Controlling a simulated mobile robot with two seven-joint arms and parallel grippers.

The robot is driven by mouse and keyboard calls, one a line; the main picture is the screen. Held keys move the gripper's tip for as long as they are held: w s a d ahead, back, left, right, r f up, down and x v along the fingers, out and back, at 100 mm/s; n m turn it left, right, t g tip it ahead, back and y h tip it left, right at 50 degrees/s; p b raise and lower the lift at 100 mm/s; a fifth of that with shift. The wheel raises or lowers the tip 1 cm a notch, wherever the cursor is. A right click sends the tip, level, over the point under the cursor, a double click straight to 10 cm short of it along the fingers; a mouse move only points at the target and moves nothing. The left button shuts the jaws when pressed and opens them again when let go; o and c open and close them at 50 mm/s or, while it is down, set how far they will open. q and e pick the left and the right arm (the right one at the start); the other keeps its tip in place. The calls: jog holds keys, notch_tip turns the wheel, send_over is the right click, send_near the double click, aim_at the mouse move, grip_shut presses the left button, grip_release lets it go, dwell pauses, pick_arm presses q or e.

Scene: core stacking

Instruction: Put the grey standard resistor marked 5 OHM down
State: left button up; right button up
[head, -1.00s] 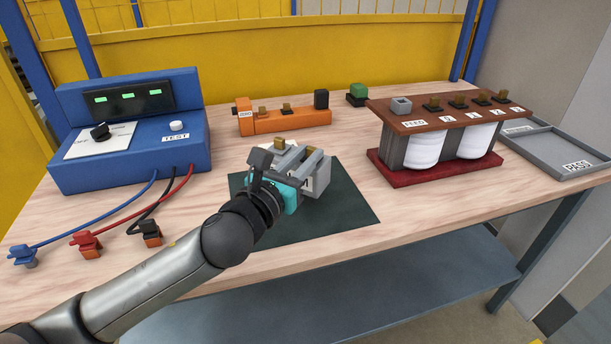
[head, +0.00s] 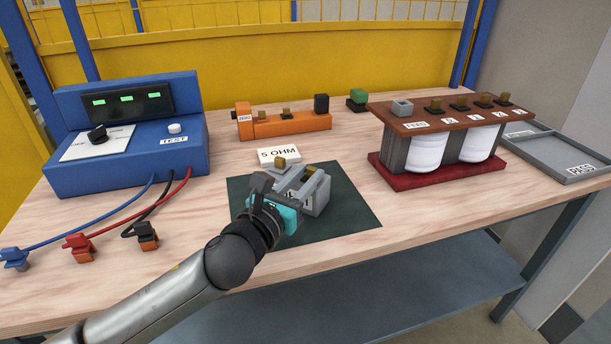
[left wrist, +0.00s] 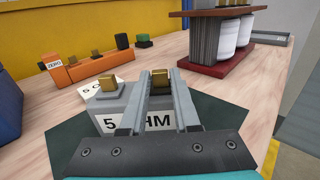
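The grey standard resistor (head: 318,200) is a block with two brass terminals on top. Its white 5 OHM label (left wrist: 109,124) faces me in the left wrist view, partly covered by the fingers. My left gripper (head: 305,177) reaches over the resistor, and its two grey fingers (left wrist: 160,90) close on the right brass terminal. The resistor is over the dark green mat (head: 350,212). I cannot tell whether its base touches the mat. A white 5 OHM card (head: 279,154) is just behind it, at the mat's back edge. My right gripper is not in view.
A blue test box (head: 130,145) with leads and clips stands left. An orange ZERO block (head: 290,123) and a green-topped piece (head: 357,95) stand behind. A brown-topped coil unit (head: 445,122) and a grey PASS tray (head: 560,178) are right.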

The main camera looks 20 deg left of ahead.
pick_arm(q)
jog(key=o, duration=0.3)
jog(key=shift+o, duration=0.2)
jog(key=shift+r, duration=0.15)
jog(key=s, duration=0.3)
jog(key=s+a+p, duration=0.1)
jog(key=s, duration=0.2)
jog(key=s+a, duration=0.1)
jog(key=s, duration=0.3)
jog(key=shift+s+a, duration=0.1)
jog(key=shift+s, duration=0.8)
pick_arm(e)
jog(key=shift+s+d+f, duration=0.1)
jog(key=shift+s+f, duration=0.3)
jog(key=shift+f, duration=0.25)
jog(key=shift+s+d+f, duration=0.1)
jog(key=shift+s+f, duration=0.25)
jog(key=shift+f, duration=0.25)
